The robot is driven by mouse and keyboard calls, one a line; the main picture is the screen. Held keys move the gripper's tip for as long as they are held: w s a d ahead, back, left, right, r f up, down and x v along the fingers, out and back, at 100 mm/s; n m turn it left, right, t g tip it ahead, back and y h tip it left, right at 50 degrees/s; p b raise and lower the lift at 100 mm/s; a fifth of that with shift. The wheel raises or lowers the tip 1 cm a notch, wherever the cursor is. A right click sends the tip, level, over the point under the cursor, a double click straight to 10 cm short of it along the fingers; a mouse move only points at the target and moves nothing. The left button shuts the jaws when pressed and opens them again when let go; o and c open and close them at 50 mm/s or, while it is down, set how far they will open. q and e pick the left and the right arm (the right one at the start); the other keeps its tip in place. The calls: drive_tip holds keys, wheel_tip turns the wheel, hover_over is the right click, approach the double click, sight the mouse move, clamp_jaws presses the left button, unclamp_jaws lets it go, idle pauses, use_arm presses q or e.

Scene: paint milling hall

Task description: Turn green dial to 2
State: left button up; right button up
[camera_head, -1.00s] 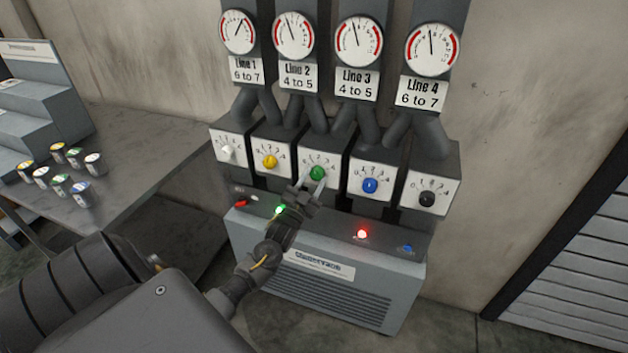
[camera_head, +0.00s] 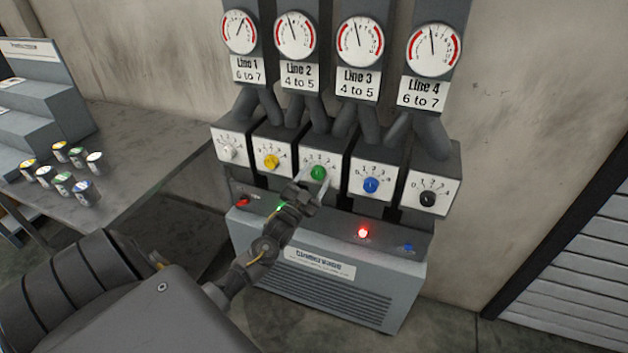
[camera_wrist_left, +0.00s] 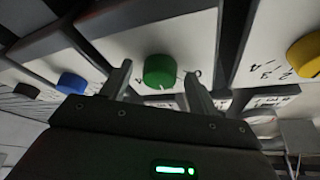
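The green dial (camera_head: 318,173) is a round knob on a white plate, third from the left in a row of dials. In the left wrist view the green dial (camera_wrist_left: 160,71) sits just beyond and between the finger tips, with numbers partly visible around it. My left gripper (camera_head: 312,181) is open, one finger on each side of the dial; the wrist view shows the left gripper (camera_wrist_left: 158,85) with a gap on both sides of the knob. Contact cannot be made out. The dial's exact setting is too small to read. My right gripper is not in view.
White (camera_head: 229,152), yellow (camera_head: 271,161), blue (camera_head: 370,185) and black (camera_head: 427,199) dials flank the green one closely. Gauges stand above. The grey cabinet (camera_head: 335,295) below has a lit red lamp (camera_head: 362,232). A table (camera_head: 150,150) with small cans is at left.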

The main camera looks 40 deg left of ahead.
use_arm(q)
drive_tip(key=b+v, duration=0.2)
drive_tip(key=v, duration=0.8)
drive_tip(key=shift+s, duration=0.35)
drive_tip(key=shift+f, duration=0.25)
